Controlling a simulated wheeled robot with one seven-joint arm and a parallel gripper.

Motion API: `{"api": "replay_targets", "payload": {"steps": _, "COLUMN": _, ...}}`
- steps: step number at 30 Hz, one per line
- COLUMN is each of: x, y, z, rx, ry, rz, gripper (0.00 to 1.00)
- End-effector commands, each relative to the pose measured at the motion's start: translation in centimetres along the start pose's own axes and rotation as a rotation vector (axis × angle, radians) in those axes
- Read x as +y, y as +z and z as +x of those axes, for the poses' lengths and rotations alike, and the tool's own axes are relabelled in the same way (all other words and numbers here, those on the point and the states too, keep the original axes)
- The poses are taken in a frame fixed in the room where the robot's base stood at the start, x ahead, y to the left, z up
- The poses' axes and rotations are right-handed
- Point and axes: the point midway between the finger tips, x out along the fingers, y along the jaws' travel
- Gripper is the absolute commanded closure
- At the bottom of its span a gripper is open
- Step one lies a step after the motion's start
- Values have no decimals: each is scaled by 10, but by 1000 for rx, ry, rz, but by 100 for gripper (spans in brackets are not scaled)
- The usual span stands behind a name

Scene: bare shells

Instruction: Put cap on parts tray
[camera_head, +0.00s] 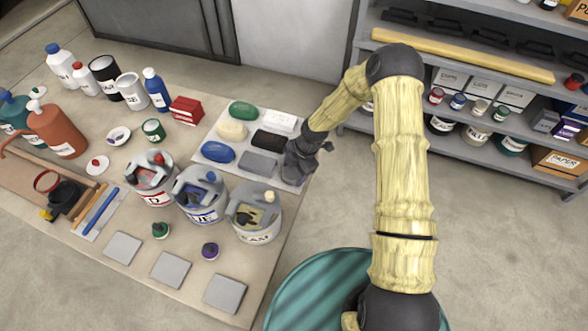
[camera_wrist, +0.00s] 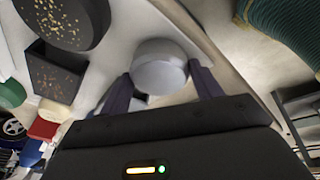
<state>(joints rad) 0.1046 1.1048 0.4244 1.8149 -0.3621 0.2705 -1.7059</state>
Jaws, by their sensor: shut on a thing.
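My gripper (camera_head: 297,167) is at the right-hand corner of a thin white tray (camera_head: 211,136), which lies on the table. In the wrist view my gripper (camera_wrist: 160,88) is shut on a round, pale grey cap (camera_wrist: 159,66), with one finger on each side. The cap is low over the pale tray surface (camera_wrist: 118,45); I cannot tell whether it touches. In the head view my gripper hides the cap.
Grey square pads (camera_head: 224,293) lie along the table's front. Shelves (camera_head: 455,60) stand across the floor. A teal round thing (camera_head: 310,290) is beside the table.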

Motion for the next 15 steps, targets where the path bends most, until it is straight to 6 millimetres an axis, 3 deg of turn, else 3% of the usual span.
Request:
{"api": "replay_targets", "payload": {"steps": 8, "x": 0, "y": 1, "z": 2, "rx": 0, "ry": 1, "rz": 0, "gripper": 61}}
{"api": "replay_targets", "payload": {"steps": 9, "x": 0, "y": 0, "z": 1, "rx": 0, "ry": 1, "rz": 0, "gripper": 28}}
{"api": "replay_targets", "payload": {"steps": 12, "x": 0, "y": 0, "z": 1, "rx": 0, "ry": 1, "rz": 0, "gripper": 14}}
{"api": "replay_targets", "payload": {"steps": 15, "x": 0, "y": 0, "z": 1, "rx": 0, "ry": 1, "rz": 0, "gripper": 14}}
